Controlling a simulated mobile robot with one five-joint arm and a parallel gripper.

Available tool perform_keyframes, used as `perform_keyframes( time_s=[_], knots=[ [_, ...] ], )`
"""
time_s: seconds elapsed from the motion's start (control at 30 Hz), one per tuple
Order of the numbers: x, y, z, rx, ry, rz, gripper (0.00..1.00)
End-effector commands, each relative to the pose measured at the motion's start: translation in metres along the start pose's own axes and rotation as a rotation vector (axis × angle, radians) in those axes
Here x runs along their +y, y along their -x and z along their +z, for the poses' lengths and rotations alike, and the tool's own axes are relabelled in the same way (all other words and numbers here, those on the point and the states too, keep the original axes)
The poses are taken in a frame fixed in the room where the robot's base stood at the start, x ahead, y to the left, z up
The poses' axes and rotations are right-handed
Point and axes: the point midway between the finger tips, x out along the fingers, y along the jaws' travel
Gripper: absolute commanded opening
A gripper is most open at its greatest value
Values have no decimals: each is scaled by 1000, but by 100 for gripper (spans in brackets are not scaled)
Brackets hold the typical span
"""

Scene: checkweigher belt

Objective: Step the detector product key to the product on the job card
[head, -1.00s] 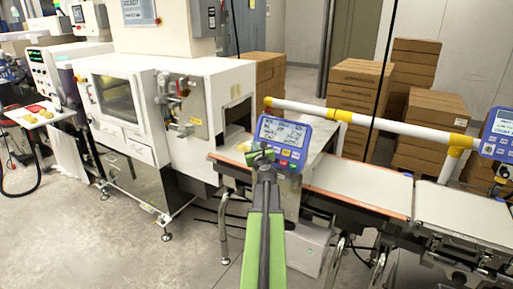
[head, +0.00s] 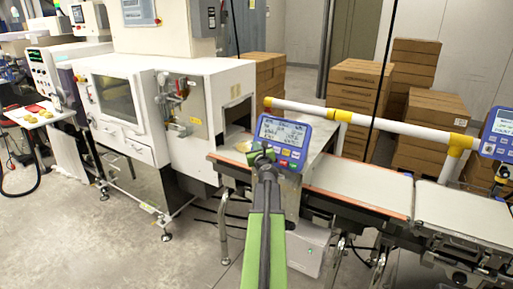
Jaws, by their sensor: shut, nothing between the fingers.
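The detector's blue control panel (head: 283,138) faces me near the middle of the head view, above the belt. Its grey screen carries lines of text too small to read. My gripper (head: 262,155) is shut and empty, in front of the panel's lower left corner, and hides the keys there. I cannot tell whether its tips touch a key. No job card can be made out for certain.
A white machine cabinet (head: 133,107) stands left of the panel. The conveyor belt (head: 358,187) runs right under a white and yellow rail (head: 384,127). A second blue panel (head: 499,134) is at the right edge. Stacked cartons (head: 357,96) stand behind. Open floor lies at the lower left.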

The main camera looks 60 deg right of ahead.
Motion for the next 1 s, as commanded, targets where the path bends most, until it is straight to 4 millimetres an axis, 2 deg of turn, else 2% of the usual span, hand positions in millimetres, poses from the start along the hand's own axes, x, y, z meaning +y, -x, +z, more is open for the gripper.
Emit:
perform_keyframes(
  time_s=[1.0],
  knots=[
    [-4, -6, -4, 0, 0, 1, 0]
  ],
)
